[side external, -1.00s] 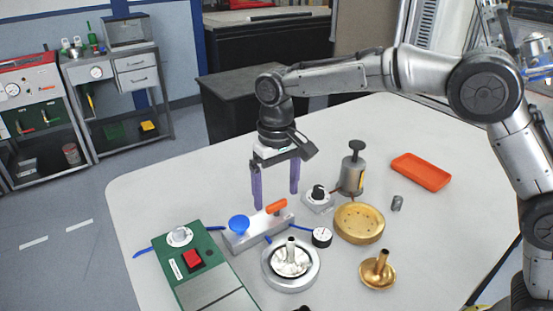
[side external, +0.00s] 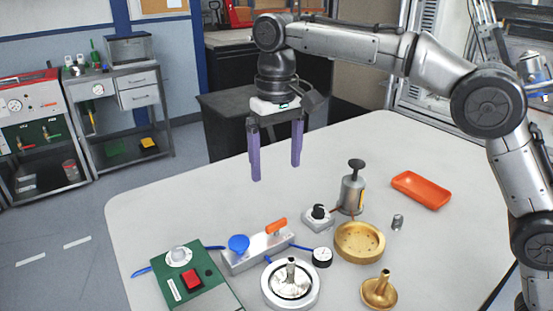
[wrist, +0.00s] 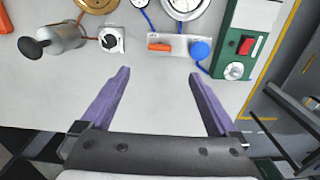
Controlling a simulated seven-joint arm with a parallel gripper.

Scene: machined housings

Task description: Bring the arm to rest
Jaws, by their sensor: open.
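My gripper (side external: 276,172) hangs above the far part of the white table with its two purple fingers pointing down. The fingers are apart, with nothing between them. In the wrist view my gripper (wrist: 160,72) also shows its fingers spread over bare table. The grey valve block (side external: 258,248) with a blue knob and an orange lever stands on the table below and nearer the side camera, apart from the fingers.
A green box (side external: 196,280) with a red button, a silver round housing (side external: 291,284), a brass dish (side external: 359,241), a brass funnel part (side external: 380,291), a grey pump canister (side external: 353,190) and an orange tray (side external: 421,189) stand around. The table's far left is clear.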

